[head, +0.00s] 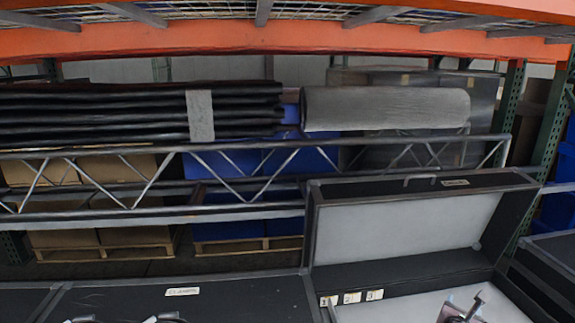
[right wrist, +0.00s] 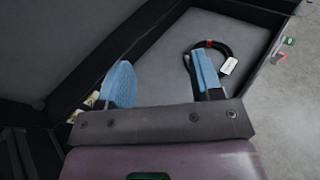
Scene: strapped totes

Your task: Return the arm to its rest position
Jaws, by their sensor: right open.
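My right gripper (head: 462,308) shows at the bottom edge of the head view, over the open case. In the right wrist view its two blue-padded fingers (right wrist: 161,78) are wide apart with nothing between them. A black looped strap or cable (right wrist: 227,50) with a red band and a white tag lies on the grey case floor, partly behind the right finger. I cannot tell whether the finger touches it. The open black case (head: 318,238) has its grey-lined lid raised. My left gripper is not clearly visible.
A closed black case labelled clamps (head: 182,292) lies to the left. Numbered labels (head: 351,298) sit inside the open case. Behind stand a metal truss (head: 235,190), a grey roll (head: 385,108) and stacked black lengths (head: 90,115). An orange rack beam (head: 200,38) crosses above.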

